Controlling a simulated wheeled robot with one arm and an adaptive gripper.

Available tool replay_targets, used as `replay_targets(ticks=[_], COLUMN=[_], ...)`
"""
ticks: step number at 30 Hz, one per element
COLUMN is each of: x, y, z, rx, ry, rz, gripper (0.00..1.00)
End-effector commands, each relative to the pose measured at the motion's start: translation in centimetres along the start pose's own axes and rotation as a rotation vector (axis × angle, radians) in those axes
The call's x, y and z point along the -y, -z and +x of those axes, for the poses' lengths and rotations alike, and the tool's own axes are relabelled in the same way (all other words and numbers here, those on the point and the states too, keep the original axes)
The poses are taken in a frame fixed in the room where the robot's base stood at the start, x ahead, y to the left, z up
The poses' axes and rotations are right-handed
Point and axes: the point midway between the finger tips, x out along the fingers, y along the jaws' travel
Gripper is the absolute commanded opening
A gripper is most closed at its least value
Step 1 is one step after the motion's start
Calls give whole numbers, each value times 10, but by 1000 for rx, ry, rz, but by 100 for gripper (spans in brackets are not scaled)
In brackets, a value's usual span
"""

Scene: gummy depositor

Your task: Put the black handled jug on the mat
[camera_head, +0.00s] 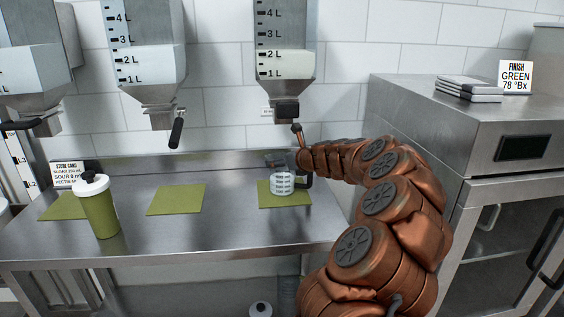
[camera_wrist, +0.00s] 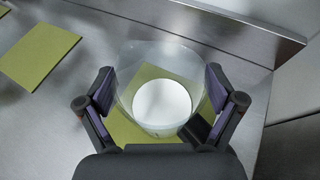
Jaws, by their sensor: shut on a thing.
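The clear jug (camera_head: 282,185) with dark markings and a black handle (camera_head: 306,179) is upright over the right green mat (camera_head: 266,202). I cannot tell whether its base touches the mat. My gripper (camera_head: 285,161) is shut on the jug near its top. In the wrist view, the fingers of my gripper (camera_wrist: 163,90) are on both sides of the jug (camera_wrist: 160,106). White contents show inside it, the handle (camera_wrist: 199,128) is at its lower right, and the mat (camera_wrist: 127,131) shows beneath and around it.
A hopper (camera_head: 284,66) with a nozzle hangs above the jug; two more hang to the left. A green bottle (camera_head: 101,212) stands at the left. The middle mat (camera_head: 176,199) is bare. A steel cabinet (camera_head: 450,125) bounds the right side.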

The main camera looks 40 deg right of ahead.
Motion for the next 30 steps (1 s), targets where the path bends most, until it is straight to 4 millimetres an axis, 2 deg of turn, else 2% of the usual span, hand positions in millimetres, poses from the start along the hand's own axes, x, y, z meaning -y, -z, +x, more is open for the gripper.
replay_targets(ticks=[9,10,12,23,30], x=[0,0,0,1,2], y=[1,2,2,1,1], z=[0,1,1,0,-22], rx=[1,0,0,0,0], ry=[1,1,1,2,3], rz=[-1,-1,-2,-1,1], gripper=[26,94,100,100,100])
